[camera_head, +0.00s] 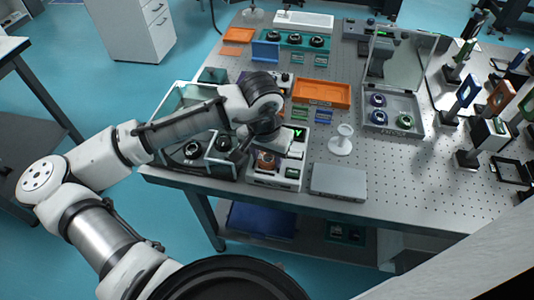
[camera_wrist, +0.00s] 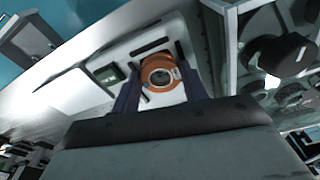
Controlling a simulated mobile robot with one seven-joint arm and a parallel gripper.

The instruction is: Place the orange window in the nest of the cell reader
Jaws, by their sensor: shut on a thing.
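The orange window (camera_wrist: 158,76) is a round orange ring with a clear centre. In the wrist view it lies between the two fingers of my gripper (camera_wrist: 160,88), which is shut on it. In the head view the orange window (camera_head: 267,160) shows at the front of the white cell reader (camera_head: 262,178), below my wrist. The cell reader, with a lit green display, also shows in the wrist view (camera_wrist: 128,50) behind the window. The window is over or in the reader's nest; I cannot tell whether it touches the bottom. The nest is mostly hidden by the window and fingers.
A clear-walled box (camera_head: 222,165) with dark round parts stands close left of the reader. A flat grey box (camera_head: 338,181) and a white stand (camera_head: 341,142) are to the right. An orange tray (camera_head: 322,93) lies behind. Perforated tabletop (camera_head: 400,165) is free further right.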

